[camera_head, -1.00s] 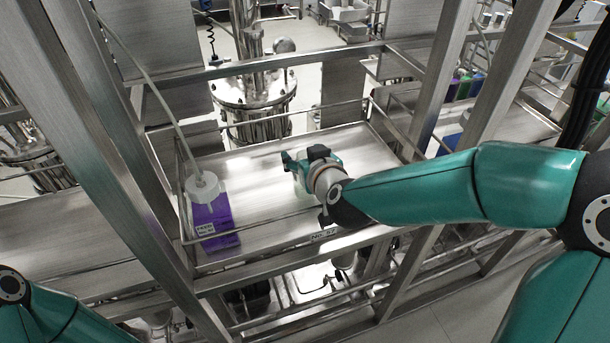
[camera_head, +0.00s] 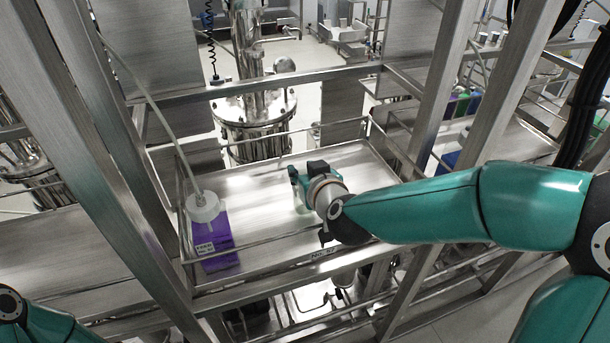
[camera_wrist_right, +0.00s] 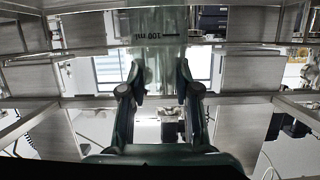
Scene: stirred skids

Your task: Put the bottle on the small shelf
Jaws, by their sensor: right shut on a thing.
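The bottle is clear glass with a "100 ml" mark (camera_wrist_right: 160,35); it stands upright between my right fingers in the right wrist view. In the head view only a pale sliver of the bottle (camera_head: 301,206) shows beside my right gripper (camera_head: 300,187), and the wrist hides the rest. My right gripper is shut on the bottle, over the railed metal shelf (camera_head: 258,183). I cannot tell whether the bottle's base touches the shelf. My left gripper is out of view; only part of my left arm shows at the bottom left.
A purple box-like container (camera_head: 215,243) with a white cap and a hose stands at the shelf's left end. Thin rails edge the shelf, and thick slanted metal posts (camera_head: 440,80) flank it. A shiny steel vessel (camera_head: 255,125) stands behind. The shelf's back right is bare.

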